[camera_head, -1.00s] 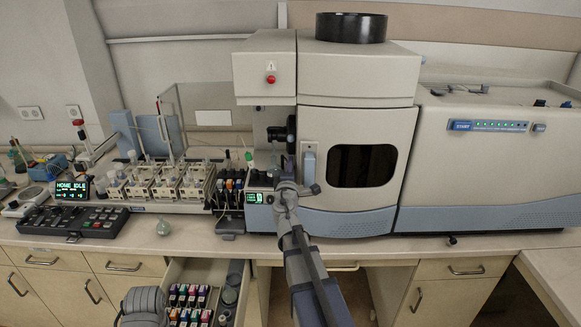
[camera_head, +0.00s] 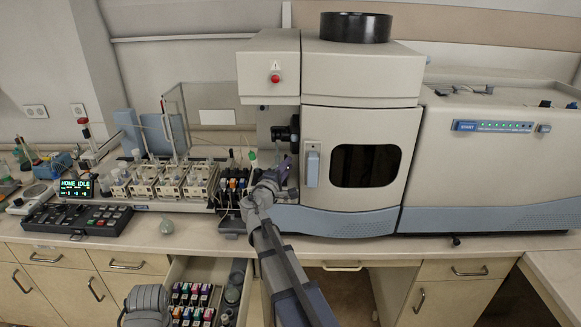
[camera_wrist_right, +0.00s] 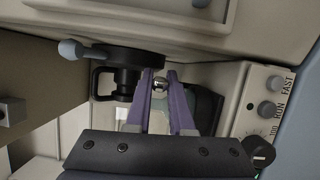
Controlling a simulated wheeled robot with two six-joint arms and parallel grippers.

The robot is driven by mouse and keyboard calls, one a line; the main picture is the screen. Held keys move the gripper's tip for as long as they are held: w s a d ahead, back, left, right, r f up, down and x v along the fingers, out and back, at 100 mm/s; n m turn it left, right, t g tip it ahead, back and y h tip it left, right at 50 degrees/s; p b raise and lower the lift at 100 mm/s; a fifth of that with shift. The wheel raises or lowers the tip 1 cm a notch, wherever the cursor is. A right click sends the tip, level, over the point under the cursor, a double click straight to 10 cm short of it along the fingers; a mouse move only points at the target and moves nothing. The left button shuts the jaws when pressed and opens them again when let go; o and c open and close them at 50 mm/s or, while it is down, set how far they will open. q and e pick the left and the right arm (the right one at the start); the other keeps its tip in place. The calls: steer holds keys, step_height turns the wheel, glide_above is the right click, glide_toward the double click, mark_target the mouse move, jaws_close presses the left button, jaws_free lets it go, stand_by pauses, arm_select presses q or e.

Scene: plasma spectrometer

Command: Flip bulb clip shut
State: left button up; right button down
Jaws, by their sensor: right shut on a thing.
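My right gripper (camera_head: 285,166) reaches into the open bay at the left of the spectrometer's door. In the right wrist view its purple fingers (camera_wrist_right: 160,88) are close together on a small shiny round metal piece, apparently part of the bulb clip (camera_wrist_right: 160,83). The piece sits beside a black round fitting (camera_wrist_right: 127,62) with a square black handle. The clip's full shape and how far it is closed are hidden by the fingers. My left gripper is out of view.
The spectrometer's door (camera_head: 364,165) is right of the bay. A knob panel (camera_wrist_right: 268,108) stands close to the right of the fingers in the wrist view. Bottle racks (camera_head: 172,181) stand on the bench to the left. An open drawer (camera_head: 222,271) holds several coloured items below.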

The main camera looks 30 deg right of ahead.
steer(key=shift+a+f+m+g+h, duration=0.15)
steer(key=shift+m+g+h, duration=0.15)
steer(key=shift+g, duration=0.1)
steer(key=c, duration=0.8)
jaws_free()
steer(key=shift+v, duration=3.9)
steer(key=shift+c, duration=0.2)
